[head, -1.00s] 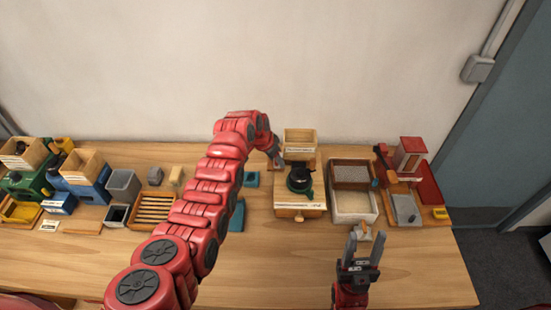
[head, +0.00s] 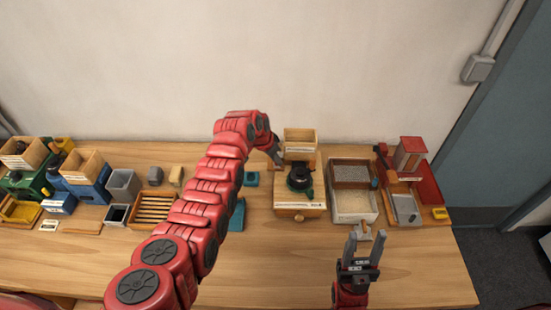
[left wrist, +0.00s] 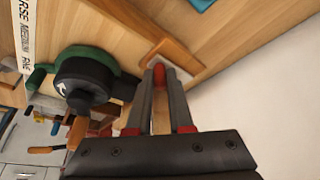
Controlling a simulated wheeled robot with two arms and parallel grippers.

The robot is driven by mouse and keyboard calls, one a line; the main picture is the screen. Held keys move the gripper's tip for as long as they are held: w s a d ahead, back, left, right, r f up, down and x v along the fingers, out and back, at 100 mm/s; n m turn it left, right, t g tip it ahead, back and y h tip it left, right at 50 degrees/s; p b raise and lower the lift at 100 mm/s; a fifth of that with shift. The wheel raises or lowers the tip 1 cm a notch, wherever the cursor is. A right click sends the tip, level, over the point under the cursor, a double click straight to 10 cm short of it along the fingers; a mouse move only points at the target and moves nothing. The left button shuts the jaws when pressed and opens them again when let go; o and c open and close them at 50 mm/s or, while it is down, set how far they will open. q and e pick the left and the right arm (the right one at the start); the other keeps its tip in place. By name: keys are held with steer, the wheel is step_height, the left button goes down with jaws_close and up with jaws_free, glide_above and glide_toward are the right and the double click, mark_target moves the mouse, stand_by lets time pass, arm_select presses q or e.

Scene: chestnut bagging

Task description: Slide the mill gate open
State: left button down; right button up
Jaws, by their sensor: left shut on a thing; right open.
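The mill (head: 300,205) is a wooden box with a black and green grinder (head: 300,180) on top and a wooden hopper (head: 299,137) behind it. My left gripper (head: 278,160) is at the mill's left rear side, by the hopper. In the left wrist view its fingers (left wrist: 160,78) are closed on a small red knob (left wrist: 159,73), beside a wooden strip (left wrist: 182,58) on a pale plate. The knob's far end is hidden between the fingers. The black grinder (left wrist: 85,80) lies left of the fingers there. My right gripper (head: 363,248) is open and empty, in front of the trays.
Right of the mill are a dark-mesh tray (head: 352,174), a pale tray (head: 368,217) and a red-and-wood station (head: 430,190). Left are a slatted wooden tray (head: 154,207), grey bins (head: 123,184) and blue and green machines. The table front is mostly clear.

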stand_by(0.7)
arm_select(q)
steer(key=shift+a+f+b, duration=0.25)
steer(key=shift+a+b, duration=0.15)
steer(key=shift+b, duration=0.15)
steer(key=shift+a+b, duration=0.8)
steer(key=shift+a, duration=0.15)
steer(key=shift+a+r, duration=0.1)
steer(key=shift+r, duration=0.15)
steer(key=c, duration=1.2)
jaws_free()
steer(key=o, duration=0.4)
steer(key=shift+a, duration=0.15)
